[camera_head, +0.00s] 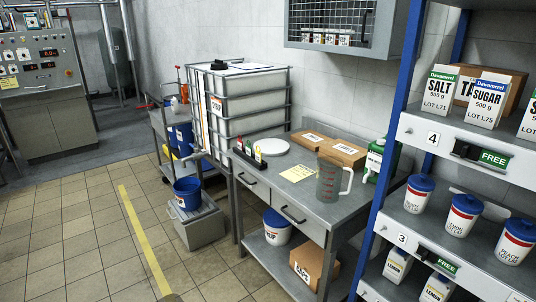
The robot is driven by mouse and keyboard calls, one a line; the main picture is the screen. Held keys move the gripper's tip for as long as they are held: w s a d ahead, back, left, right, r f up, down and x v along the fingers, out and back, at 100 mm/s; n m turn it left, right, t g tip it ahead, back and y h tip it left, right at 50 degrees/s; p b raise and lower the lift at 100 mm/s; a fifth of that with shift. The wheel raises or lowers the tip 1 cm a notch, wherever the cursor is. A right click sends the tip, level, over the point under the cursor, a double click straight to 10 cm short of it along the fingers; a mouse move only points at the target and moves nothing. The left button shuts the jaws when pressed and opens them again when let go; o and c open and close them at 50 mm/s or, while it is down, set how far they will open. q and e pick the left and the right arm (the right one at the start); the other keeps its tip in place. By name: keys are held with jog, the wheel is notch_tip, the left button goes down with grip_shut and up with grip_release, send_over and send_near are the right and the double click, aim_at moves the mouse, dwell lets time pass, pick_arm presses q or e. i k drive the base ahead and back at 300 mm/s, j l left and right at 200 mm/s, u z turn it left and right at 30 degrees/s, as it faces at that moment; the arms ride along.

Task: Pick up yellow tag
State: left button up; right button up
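A dark rack (248,161) stands at the left end of the grey steel table. Several small coloured tags stand upright in it; a yellow one (248,147) seems to be among them, but they are too small to tell apart surely. A flat pale-yellow sheet with writing (298,173) lies on the table to the right of the rack. Neither of my grippers is in view.
The table (275,185) also holds a white round plate (270,147), cardboard boxes (343,153), a clear jug (329,180) and a green-and-white container (374,160). A stocked shelf (390,235) stands at right, a caged tank (245,95) behind. Tiled floor at left is open.

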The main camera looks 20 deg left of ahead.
aim_at(258, 154)
jog(key=i+l+u, duration=0.1)
jog(key=i, duration=0.3)
jog(key=i+l+u, duration=0.1)
jog(key=i+l, duration=0.2)
jog(key=i+l+u, duration=0.1)
jog(key=i+l, duration=0.15)
jog(key=i, duration=0.25)
